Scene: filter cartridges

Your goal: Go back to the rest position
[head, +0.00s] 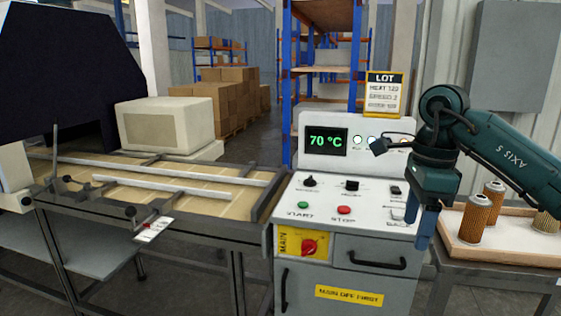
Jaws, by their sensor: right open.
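My right arm comes in from the right, and my right gripper (424,240) points down at the right edge of the control cabinet (347,225). Its blue fingers are seen nearly edge-on, and nothing shows between them. It is open and hangs left of the wooden tray (463,250) with the filter cartridges. One orange-brown cartridge (475,218) stands upright near the tray's left side, apart from the gripper. A second cartridge (494,200) stands behind it. A paler cartridge (545,222) is partly cut off at the right edge. My left gripper is not in view.
The cabinet's panel shows 70 °C on a display (326,141) above knobs and buttons. A lot sign (384,94) stands on top. A conveyor (165,180) with rails fills the left, with a beige box (165,124) behind. Boxes and shelves stand farther back.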

